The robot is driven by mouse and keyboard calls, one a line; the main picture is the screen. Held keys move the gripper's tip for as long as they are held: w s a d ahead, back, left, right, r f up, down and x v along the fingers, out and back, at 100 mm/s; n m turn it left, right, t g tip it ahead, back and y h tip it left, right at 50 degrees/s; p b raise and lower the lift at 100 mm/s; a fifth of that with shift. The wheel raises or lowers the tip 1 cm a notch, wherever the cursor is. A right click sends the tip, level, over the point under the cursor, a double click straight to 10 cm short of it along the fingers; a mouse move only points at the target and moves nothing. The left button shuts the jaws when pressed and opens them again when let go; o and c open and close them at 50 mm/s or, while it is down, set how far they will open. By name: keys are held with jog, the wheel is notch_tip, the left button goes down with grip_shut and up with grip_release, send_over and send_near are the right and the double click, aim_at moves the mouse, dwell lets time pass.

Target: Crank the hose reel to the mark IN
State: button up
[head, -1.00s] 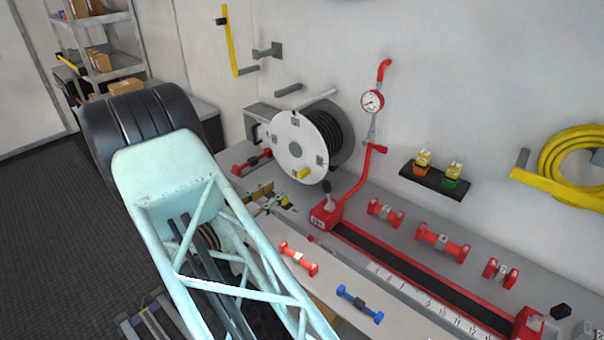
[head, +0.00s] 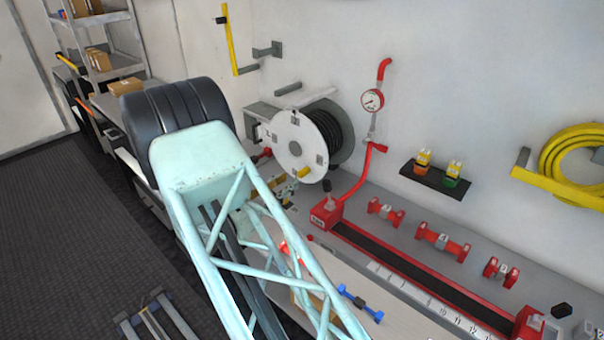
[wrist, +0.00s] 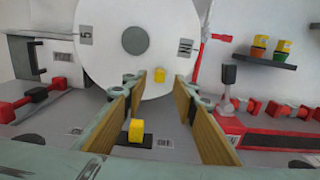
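The hose reel has a white disc (head: 296,150) on the wall side of the bench, with dark hose (head: 334,130) behind it. Its yellow crank knob (head: 303,173) is low on the disc; it also shows in the wrist view (wrist: 159,75). Small dark marks sit on the disc; in the wrist view one is at the left (wrist: 86,36) and one at the right (wrist: 185,47), too small to read surely. My gripper (wrist: 158,92) is open and empty. Its fingers frame the knob in the wrist view; whether they reach around it I cannot tell. In the head view my arm partly hides the gripper.
A yellow block (wrist: 136,131) shows low between the fingers. A red lever unit (head: 326,214) with a dark grip stands right of the reel, and a red pipe with a gauge (head: 372,100) rises behind. Red fittings (head: 443,242) lie farther right along the bench.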

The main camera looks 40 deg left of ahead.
aim_at(299, 174)
jog(key=shift+w+d, duration=0.15)
jog(key=shift+w, duration=1.95)
jog(key=shift+w+d, duration=0.1)
jog(key=shift+w, duration=1.95)
jog(key=shift+c, duration=0.6)
grip_shut()
